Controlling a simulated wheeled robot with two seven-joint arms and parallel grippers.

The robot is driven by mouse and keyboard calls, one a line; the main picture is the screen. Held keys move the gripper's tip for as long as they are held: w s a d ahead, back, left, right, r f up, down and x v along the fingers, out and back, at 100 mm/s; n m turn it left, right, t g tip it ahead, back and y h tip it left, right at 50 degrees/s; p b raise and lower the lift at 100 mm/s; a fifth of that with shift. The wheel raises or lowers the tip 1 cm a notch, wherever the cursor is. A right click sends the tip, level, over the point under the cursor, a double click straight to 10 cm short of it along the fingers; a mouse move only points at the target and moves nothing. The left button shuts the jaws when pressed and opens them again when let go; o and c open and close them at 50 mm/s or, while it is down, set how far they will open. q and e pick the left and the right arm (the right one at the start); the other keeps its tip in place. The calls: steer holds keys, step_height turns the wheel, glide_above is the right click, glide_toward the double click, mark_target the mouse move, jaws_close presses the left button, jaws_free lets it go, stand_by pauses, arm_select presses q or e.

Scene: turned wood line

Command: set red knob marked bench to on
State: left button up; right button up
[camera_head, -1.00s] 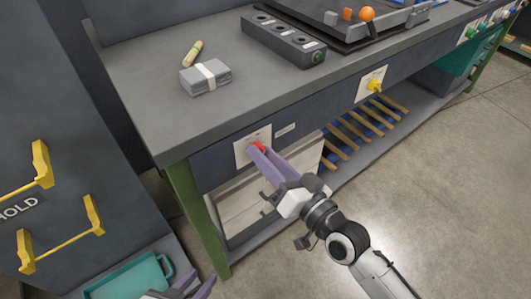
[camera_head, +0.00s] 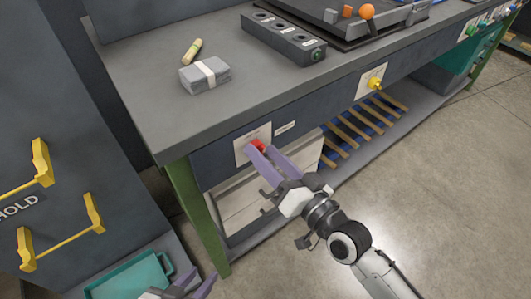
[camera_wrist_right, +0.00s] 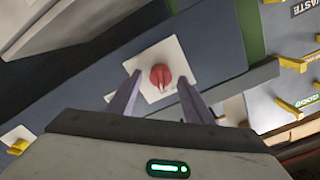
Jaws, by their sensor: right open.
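The red knob (camera_head: 257,146) sits on a white plate (camera_head: 240,153) on the bench's front panel, near the left leg. In the right wrist view the red knob (camera_wrist_right: 160,76) shows whole, with a ridge across its face, between and beyond the fingertips. My right gripper (camera_head: 262,148) is open, its two purple fingers apart in front of the knob; it also shows in the right wrist view (camera_wrist_right: 158,84). I cannot tell whether a finger touches the knob. The plate's lettering is too small to read. My left gripper (camera_head: 192,283) is partly in view at the bottom edge, empty.
A yellow knob (camera_head: 375,84) is on another plate farther right. A grey cabinet with yellow handles (camera_head: 93,214) stands at left, a teal tray (camera_head: 130,280) below. A wrapped grey bundle (camera_head: 205,75) lies on the bench top. Open floor is at right.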

arm_select(q)
steer(key=shift+r, duration=0.2)
arm_select(e)
steer(key=v, duration=1)
steer(key=shift+a, duration=0.1)
arm_select(q)
steer(key=r+p, duration=0.1)
steer(key=p, duration=0.1)
steer(key=r+p, duration=0.1)
steer(key=p, duration=0.1)
steer(key=r+p, duration=0.2)
steer(key=shift+a, duration=0.25)
arm_select(e)
steer(key=s+d+f+g+h, duration=0.2)
steer(key=s+d+f, duration=0.1)
steer(key=s+f, duration=0.1)
steer(key=s+d+f+n+g+h, duration=0.1)
steer(key=s+d+f+g+h, duration=0.1)
steer(key=f, duration=0.5)
steer(key=s+d+f+n+g+h, duration=0.1)
steer(key=s+d+f+g+h, duration=0.1)
steer(key=s+d+f+h, duration=0.2)
steer(key=shift+s+f, duration=0.95)
arm_select(q)
steer(key=shift+s+f, duration=0.1)
steer(key=shift+s, duration=0.1)
